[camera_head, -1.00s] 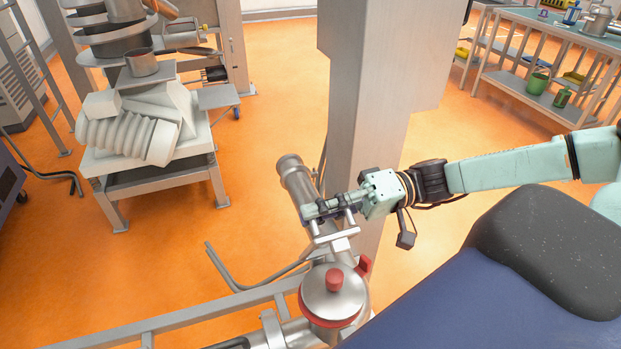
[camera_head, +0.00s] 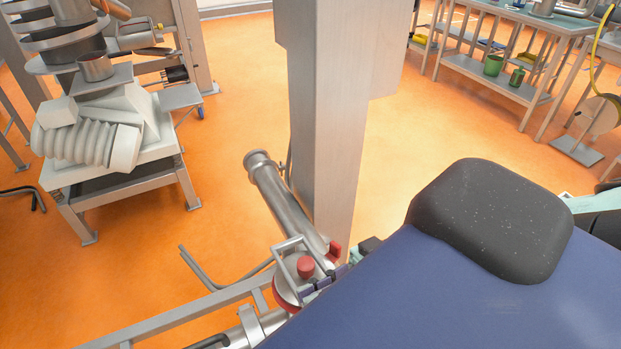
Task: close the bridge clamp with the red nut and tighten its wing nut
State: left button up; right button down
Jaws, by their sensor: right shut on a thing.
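The bridge clamp (camera_head: 282,252), a pale metal loop, now lies over the round lid around its red knob (camera_head: 306,267). A second red part (camera_head: 335,250) stands at the right side of the lid; I cannot tell whether it is the wing nut. The lid's red rim (camera_head: 281,297) shows at the lower left. My right gripper (camera_head: 317,287) is low at the lid's right side, shut on the bridge clamp; my body hides much of it and its arm. My left gripper is out of view.
A metal pipe (camera_head: 282,205) runs up from the lid to the left of a thick grey column (camera_head: 325,110). A metal rail (camera_head: 190,310) extends left. A stand with white ribbed parts (camera_head: 85,150) is at the left. Open orange floor lies between.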

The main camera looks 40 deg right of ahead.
jog(key=f, duration=0.1)
jog(key=s+f+b, duration=0.1)
jog(key=shift+a+f+n+b, duration=0.15)
jog(key=shift+f+n+b, duration=0.15)
jog(key=shift+f, duration=0.05)
jog(key=shift+s+f+b, duration=0.2)
jog(key=shift+f+b, duration=0.15)
jog(key=shift+f, duration=0.25)
jog(key=c, duration=1.8)
grip_release()
jog(key=o, duration=0.4)
jog(key=shift+r, duration=0.2)
